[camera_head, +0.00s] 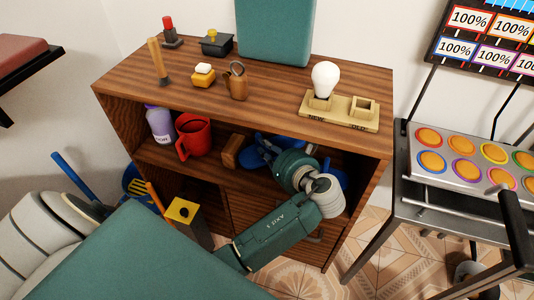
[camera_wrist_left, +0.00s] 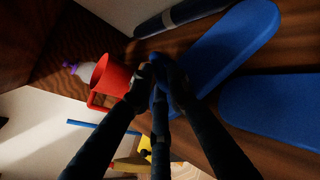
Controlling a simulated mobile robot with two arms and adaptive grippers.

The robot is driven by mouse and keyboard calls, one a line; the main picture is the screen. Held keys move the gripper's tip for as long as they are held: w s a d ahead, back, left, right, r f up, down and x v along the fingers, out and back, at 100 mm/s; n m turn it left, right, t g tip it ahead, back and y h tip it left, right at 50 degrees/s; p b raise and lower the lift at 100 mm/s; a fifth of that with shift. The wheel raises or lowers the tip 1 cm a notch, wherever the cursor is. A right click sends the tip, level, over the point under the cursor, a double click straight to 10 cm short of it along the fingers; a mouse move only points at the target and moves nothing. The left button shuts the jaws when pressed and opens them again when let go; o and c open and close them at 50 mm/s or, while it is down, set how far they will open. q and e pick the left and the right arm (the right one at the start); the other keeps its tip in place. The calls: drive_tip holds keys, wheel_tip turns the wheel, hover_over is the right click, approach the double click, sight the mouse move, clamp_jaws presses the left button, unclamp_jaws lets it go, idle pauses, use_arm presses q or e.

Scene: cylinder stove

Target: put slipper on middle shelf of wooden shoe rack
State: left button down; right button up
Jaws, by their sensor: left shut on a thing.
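The wooden rack (camera_head: 115,108) has an upper shelf below its top, holding several items. A blue slipper (camera_head: 256,153) lies on this shelf; it also shows in the left wrist view (camera_wrist_left: 225,45). My left gripper (camera_head: 272,151) reaches into the shelf from the front, its fingers partly hidden by my wrist. In the left wrist view my left gripper (camera_wrist_left: 160,76) is shut on the near end of the slipper. A second blue slipper (camera_wrist_left: 272,108) lies beside it, partly hidden behind my arm in the head view (camera_head: 336,178). My right gripper is not in view.
A red mug (camera_head: 194,136) and a purple bottle (camera_head: 160,125) stand left on the same shelf, with a brown block (camera_head: 232,151) near the gripper. A bulb stand (camera_head: 339,111) and small objects occupy the top. A metal button table (camera_head: 450,165) stands at right.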

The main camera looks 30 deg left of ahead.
use_arm(q)
drive_tip(key=shift+f, duration=0.85)
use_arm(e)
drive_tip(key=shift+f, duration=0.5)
use_arm(q)
drive_tip(key=c, duration=1.7)
unclamp_jaws()
drive_tip(key=shift+o, duration=0.2)
